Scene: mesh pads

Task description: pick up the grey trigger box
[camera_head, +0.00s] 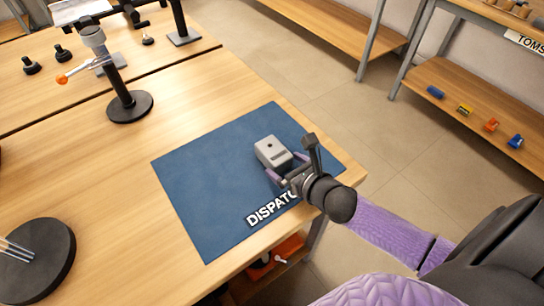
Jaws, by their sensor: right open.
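The grey trigger box (272,151) lies on the blue dispatch mat (205,180), in the mat's right part. Its top shows a small dark dot and a dark slot. My right gripper (283,167) is at the box's near right end, with its fingers apart, one on each side of that end. I cannot tell whether the fingers touch the box. The purple right arm comes in from the lower right. My left gripper is not in the picture.
A black stand (130,106) with an orange-tipped arm stands behind the mat. A round black base (38,258) stands at the lower left. The wooden table (120,190) is bare between them. Its right edge is close to the mat.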

